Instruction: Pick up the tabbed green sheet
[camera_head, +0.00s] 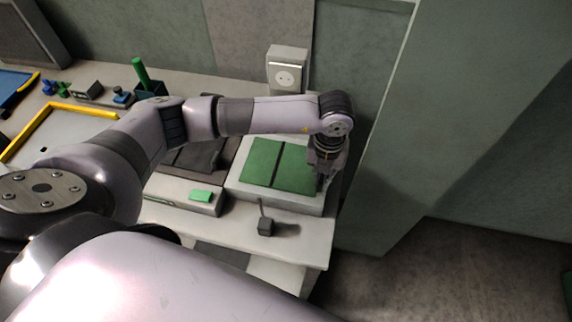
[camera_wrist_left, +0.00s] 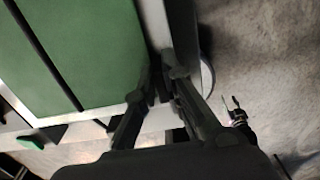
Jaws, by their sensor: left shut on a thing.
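The green sheet (camera_head: 281,165) lies flat on a pale raised block (camera_head: 247,190), with a dark strip crossing it. In the left wrist view the sheet (camera_wrist_left: 92,50) fills the upper left. My left gripper (camera_head: 320,182) points down at the sheet's right edge, near the block's right side. Its fingers (camera_wrist_left: 163,78) are close together at the sheet's near right corner, shut on the sheet's edge. The tab is hidden by the fingers. My right gripper (camera_wrist_left: 232,106) shows small over the floor in the left wrist view, its fingers apart.
A white device with a light green pad (camera_head: 200,196) stands left of the block. A yellow-edged tray (camera_head: 55,140) lies at left. A wall panel rises close on the right.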

